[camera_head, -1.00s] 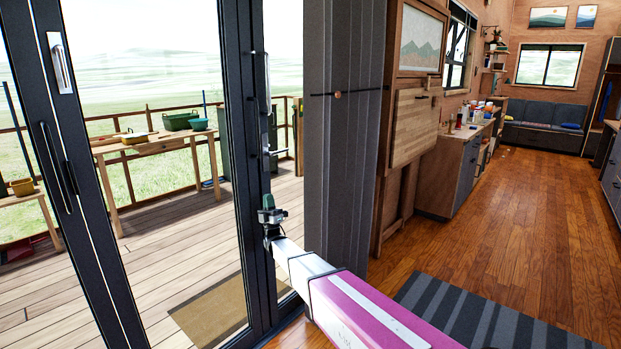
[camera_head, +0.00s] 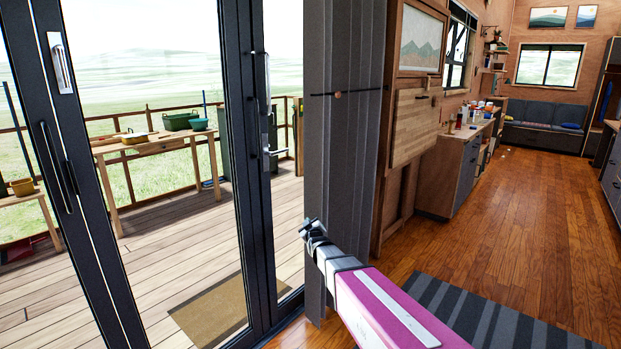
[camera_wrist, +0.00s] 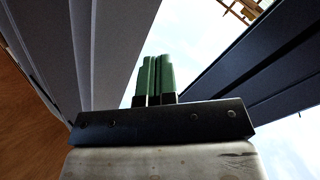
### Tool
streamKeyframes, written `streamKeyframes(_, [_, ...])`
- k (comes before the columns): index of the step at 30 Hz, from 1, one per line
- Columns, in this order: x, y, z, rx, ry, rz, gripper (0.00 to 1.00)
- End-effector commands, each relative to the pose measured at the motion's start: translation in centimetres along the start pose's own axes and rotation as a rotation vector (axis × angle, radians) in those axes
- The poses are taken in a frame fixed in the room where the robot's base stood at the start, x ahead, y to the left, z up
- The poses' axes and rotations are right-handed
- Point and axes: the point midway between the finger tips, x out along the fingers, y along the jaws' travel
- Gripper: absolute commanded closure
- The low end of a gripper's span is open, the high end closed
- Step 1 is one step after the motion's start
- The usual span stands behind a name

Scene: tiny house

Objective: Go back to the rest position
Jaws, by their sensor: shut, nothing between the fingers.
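My gripper (camera_head: 308,228) is at the end of my arm, low in front of the grey curtain-like panel (camera_head: 340,130) and to the right of the dark door frame (camera_head: 255,150). In the wrist view its green fingers (camera_wrist: 154,75) stand side by side, shut with nothing between them. The wrist view also shows the grey panel (camera_wrist: 115,50) on the left and a dark frame (camera_wrist: 255,65) on the right, with bright sky between. I cannot tell the exact gap between gripper and panel.
Glass doors on the left look onto a wooden deck with a table (camera_head: 160,143) and a doormat (camera_head: 212,312). On the right, the wooden floor (camera_head: 530,220) is largely clear. A striped rug (camera_head: 480,318) lies near my arm, and a counter (camera_head: 455,170) stands along the wall.

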Motion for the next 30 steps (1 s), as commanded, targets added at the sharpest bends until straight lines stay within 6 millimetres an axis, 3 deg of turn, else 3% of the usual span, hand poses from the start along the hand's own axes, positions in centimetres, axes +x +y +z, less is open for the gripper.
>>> streamKeyframes(1, [-1.9,0.6,1.6,0.034,-0.086,-0.037,1.0])
streamKeyframes(8, [-9.4,1.5,8.7,0.211,-0.496,-0.186,1.0])
streamKeyframes(15, [-20.4,2.3,14.0,0.403,-0.95,-0.276,1.0])
streamKeyframes(21, [-30.2,3.0,15.8,0.544,-1.316,-0.304,1.0])
streamKeyframes(24, [-33.9,3.3,15.9,0.592,-1.454,-0.305,1.0])
streamKeyframes(27, [-36.2,3.5,15.9,0.621,-1.545,-0.304,1.0])
streamKeyframes(30, [-37.3,3.6,15.8,0.635,-1.591,-0.303,1.0])
